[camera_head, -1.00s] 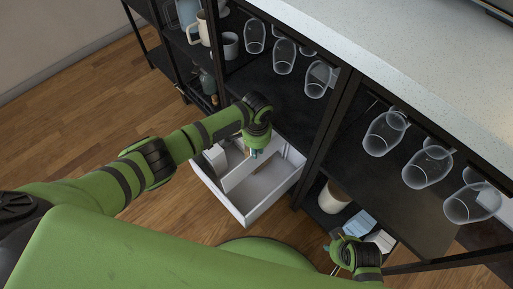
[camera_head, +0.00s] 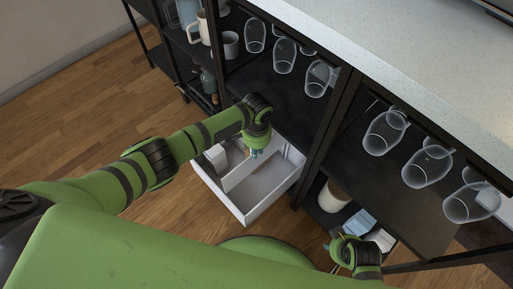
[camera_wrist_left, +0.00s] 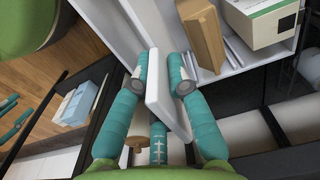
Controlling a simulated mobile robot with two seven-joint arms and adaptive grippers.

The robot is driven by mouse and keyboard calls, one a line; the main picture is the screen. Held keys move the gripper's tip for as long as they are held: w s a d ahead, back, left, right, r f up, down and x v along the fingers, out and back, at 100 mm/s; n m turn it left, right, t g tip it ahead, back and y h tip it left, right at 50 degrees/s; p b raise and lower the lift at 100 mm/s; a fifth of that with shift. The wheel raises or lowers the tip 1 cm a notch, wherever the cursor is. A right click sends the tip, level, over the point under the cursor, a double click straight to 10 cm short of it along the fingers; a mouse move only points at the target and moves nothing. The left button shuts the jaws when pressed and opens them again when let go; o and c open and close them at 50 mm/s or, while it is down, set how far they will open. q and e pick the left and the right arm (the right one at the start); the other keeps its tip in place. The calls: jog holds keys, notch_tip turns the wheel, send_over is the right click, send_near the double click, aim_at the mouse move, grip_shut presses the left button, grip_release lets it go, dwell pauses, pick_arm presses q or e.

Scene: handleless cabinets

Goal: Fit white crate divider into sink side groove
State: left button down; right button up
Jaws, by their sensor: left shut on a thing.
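The white divider (camera_wrist_left: 158,98) is a thin flat panel. In the left wrist view it stands between the two teal fingers of my left gripper (camera_wrist_left: 160,84), which is shut on it. In the head view the left gripper (camera_head: 254,154) points down into the open white crate (camera_head: 272,203), and the divider (camera_head: 238,177) shows as a pale strip across its inside. I cannot tell whether the divider's lower edge sits in a groove. My right gripper (camera_head: 337,265) is low at the lower right, away from the crate, its fingers small and partly hidden.
A brown block (camera_wrist_left: 202,35) and a white-and-green box (camera_wrist_left: 259,20) lie beside the divider, near thin metal rods. Dark shelves with hanging glasses (camera_head: 284,56) stand behind the crate. A pale countertop (camera_head: 400,50) is above. Wooden floor is free to the left.

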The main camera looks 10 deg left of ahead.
pick_arm(q)
notch_tip(320, 180, down, 14)
jog(key=b, duration=1)
dwell(4.0)
jog(key=c, duration=1.1)
grip_release()
jog(key=shift+c, duration=0.2)
jog(key=shift+r, duration=0.15)
notch_tip(320, 180, up, 12)
jog(key=shift+f, duration=0.1)
